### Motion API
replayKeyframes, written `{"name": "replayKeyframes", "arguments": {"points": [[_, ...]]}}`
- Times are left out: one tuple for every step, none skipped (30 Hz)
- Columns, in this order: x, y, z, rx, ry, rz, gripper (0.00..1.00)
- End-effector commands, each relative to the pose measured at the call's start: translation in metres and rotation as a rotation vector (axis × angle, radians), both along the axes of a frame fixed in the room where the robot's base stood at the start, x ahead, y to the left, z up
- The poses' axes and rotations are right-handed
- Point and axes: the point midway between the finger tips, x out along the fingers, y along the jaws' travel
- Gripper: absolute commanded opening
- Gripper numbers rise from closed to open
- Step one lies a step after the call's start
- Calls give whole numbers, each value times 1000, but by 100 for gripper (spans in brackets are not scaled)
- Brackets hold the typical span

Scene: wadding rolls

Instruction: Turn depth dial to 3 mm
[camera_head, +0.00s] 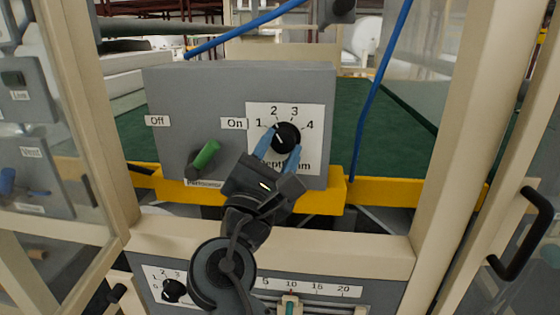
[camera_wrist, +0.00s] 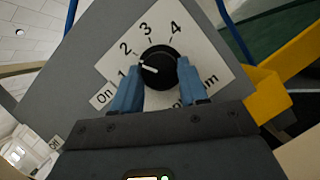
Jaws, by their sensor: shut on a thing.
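The depth dial is a round black knob (camera_head: 287,134) on a white label marked 1 to 4, on the grey panel (camera_head: 200,95). The knob also shows in the wrist view (camera_wrist: 162,64). Its white pointer line points between 1 and 2. My gripper (camera_head: 279,148) is shut on the knob, with one blue fingertip on either side of it. The wrist view shows my gripper (camera_wrist: 160,78) with both fingers against the knob's sides. The fingers and wrist hide part of the label's lower text.
A green-handled switch (camera_head: 205,156) sits left of the dial, between Off and On labels. A yellow rail (camera_head: 390,190) runs below the panel. Beige frame posts (camera_head: 462,130) stand at both sides. A lower panel (camera_head: 330,290) has another dial and a slider scale. Blue cables hang nearby.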

Motion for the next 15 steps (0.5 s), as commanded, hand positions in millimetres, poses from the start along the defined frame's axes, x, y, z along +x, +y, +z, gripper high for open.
{"name": "replayKeyframes", "arguments": {"points": [[0, 1, -2, 44, -2, 1, 13], [0, 1, -2, 72, -3, 1, 13], [0, 1, -1, 110, -5, 0, 13], [0, 2, 0, 139, -6, 1, 13], [0, 2, 0, 167, -6, 0, 13], [0, 2, 0, 205, -7, 1, 13], [0, 2, 0, 234, -8, 1, 13], [0, 3, 1, 261, -10, 1, 13], [0, 3, 1, 300, -11, 1, 13], [0, 3, 1, 329, -11, 1, 13], [0, 3, 1, 356, -11, 0, 13], [0, 3, 2, 394, -13, 0, 13], [0, 3, 3, 422, -15, 1, 13], [0, 4, 3, 449, -15, 1, 13], [0, 3, 3, 485, -16, 0, 13]]}}
